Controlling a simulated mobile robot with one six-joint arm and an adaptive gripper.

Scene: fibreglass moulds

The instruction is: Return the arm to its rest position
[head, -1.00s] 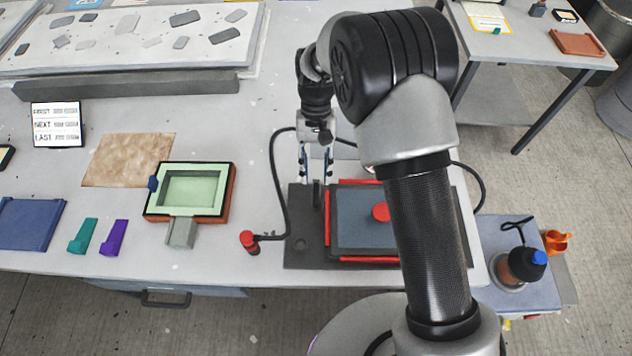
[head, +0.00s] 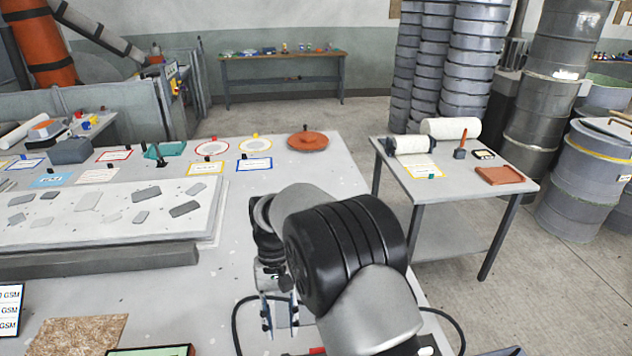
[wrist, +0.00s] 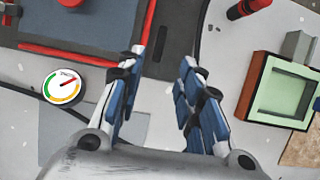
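My gripper (head: 281,318) hangs fingers down above the near part of the white table, left of my arm's big black joint. In the wrist view my gripper (wrist: 160,95) has its two blue-padded fingers apart, with nothing between them. Below it in that view lie the table top and a dark base plate (wrist: 172,45). A blue-grey panel with red edge bars (wrist: 85,22) is at the upper left. The arm is bent, and part of the table behind it is hidden.
A round gauge (wrist: 64,86) lies left of the fingers, and a green-faced framed mould (wrist: 282,92) lies right. A red-capped hose end (wrist: 250,8) is at the top. A stone-patterned slab (head: 100,215) fills the table's left. A side table (head: 455,182) stands right; floor between is clear.

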